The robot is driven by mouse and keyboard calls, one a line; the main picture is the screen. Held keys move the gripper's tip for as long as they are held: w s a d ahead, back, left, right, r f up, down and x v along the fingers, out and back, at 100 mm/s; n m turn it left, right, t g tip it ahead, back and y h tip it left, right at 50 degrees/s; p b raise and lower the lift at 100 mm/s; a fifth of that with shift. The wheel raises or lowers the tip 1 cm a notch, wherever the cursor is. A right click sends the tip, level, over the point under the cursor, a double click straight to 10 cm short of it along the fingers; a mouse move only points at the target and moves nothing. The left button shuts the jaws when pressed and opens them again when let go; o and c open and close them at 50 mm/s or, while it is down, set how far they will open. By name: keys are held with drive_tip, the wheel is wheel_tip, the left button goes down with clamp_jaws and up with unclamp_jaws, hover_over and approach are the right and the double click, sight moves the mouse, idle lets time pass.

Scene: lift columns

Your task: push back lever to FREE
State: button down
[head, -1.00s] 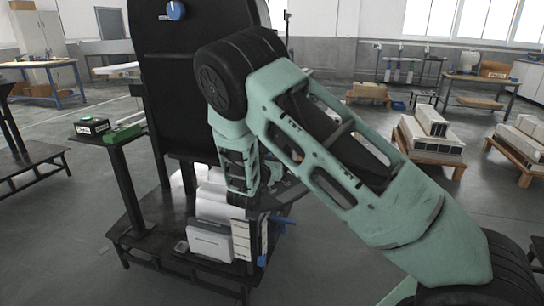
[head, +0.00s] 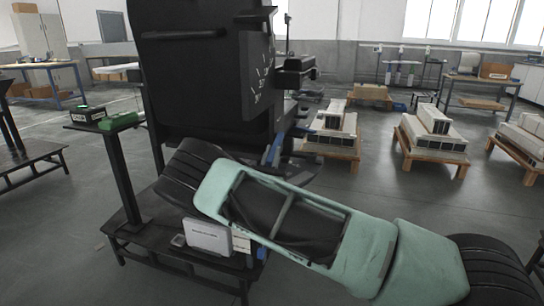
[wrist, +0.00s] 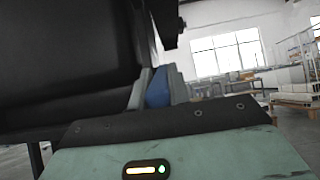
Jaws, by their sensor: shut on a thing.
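The black lift column (head: 190,80) stands left of centre in the head view, with pale scale marks on its right side. In the wrist view a blue handle (wrist: 158,90), which looks like the lever, sits between the grey fingers of my gripper (wrist: 160,82). The gripper is shut on it, close beside a large black part of the column. In the head view a blue piece (head: 272,152) shows at the column's right edge, just above my arm. My arm hides the lower column and most of the gripper there. I cannot read any FREE label.
A green box (head: 120,121) and a black box (head: 88,113) sit on a stand at left. A white box (head: 208,237) rests on the column's base. Loaded pallets (head: 432,140) stand at right. Floor between them and the column is open.

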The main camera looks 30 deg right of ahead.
drive_tip(key=shift+f, duration=0.25)
drive_tip(key=c, duration=1.3)
unclamp_jaws()
drive_tip(key=v, duration=1.7)
drive_tip(key=shift+f+p, duration=0.35)
drive_tip(key=shift+p, duration=0.05)
